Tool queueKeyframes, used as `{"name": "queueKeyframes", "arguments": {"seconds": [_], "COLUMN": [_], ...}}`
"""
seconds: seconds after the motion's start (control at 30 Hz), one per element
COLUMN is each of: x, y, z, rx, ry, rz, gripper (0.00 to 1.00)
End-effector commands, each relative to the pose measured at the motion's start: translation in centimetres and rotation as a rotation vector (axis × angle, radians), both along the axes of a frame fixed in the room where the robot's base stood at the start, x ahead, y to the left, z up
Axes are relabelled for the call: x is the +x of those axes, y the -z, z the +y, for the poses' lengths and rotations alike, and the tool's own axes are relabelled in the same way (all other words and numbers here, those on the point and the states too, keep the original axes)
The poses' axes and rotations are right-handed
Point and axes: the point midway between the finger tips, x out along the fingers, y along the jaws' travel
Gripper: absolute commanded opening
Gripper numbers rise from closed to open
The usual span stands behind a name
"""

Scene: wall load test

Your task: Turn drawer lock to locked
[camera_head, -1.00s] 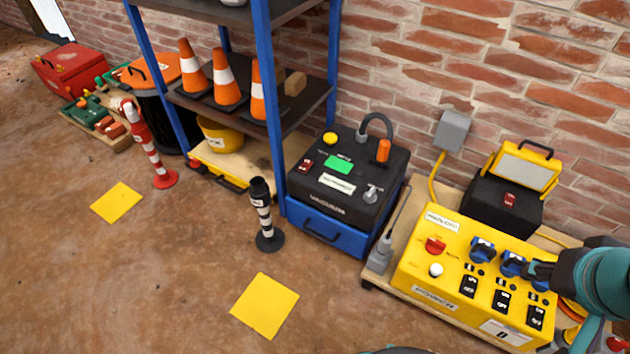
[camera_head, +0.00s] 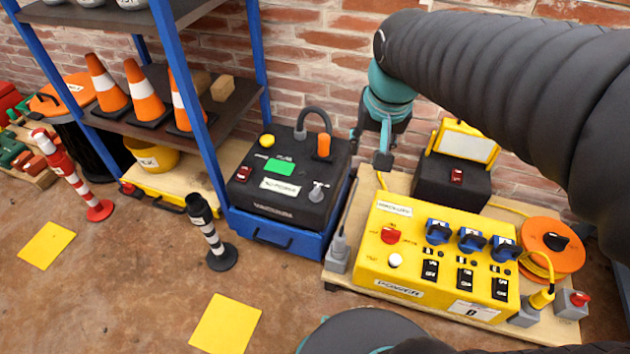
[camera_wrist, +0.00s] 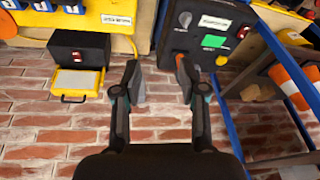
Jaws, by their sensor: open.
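The black vacuum unit (camera_head: 290,178) sits on a blue drawer (camera_head: 275,236) with a dark handle, which looks closed. A small grey knob (camera_head: 317,191) stands at the right front of its top; it also shows in the wrist view (camera_wrist: 184,19). I cannot read whether it is the drawer lock or its setting. My gripper (camera_head: 369,148) is up near the wall, to the right of the unit and apart from it. In the wrist view my gripper (camera_wrist: 160,78) is open and empty, its fingers over brick wall beside the unit.
An orange lever (camera_head: 324,146) and a dark curved hose (camera_head: 314,112) rise at the unit's back. A yellow power box (camera_head: 420,215) with blue sockets stands right on a pallet, a work lamp (camera_head: 466,142) behind it. A blue-posted shelf (camera_head: 183,85) stands left.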

Motion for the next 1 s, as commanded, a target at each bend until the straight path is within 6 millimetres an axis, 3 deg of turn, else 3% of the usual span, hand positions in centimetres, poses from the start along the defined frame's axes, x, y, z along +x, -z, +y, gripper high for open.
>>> {"name": "queueKeyframes", "arguments": {"seconds": [0.03,0.2,0.5,0.7,1.0], "x": [1.7,6.5,13.7,16.1,16.7], "y": [1.6,5.3,13.4,17.0,19.6], "z": [0.6,2.6,6.3,7.9,8.3], "rx": [0.004,0.016,0.016,0.01,0.006], "ry": [0.013,0.073,0.179,0.222,0.235], "rz": [0.029,0.109,0.236,0.282,0.294], "gripper": [0.42,0.42,0.42,0.42,0.42]}}
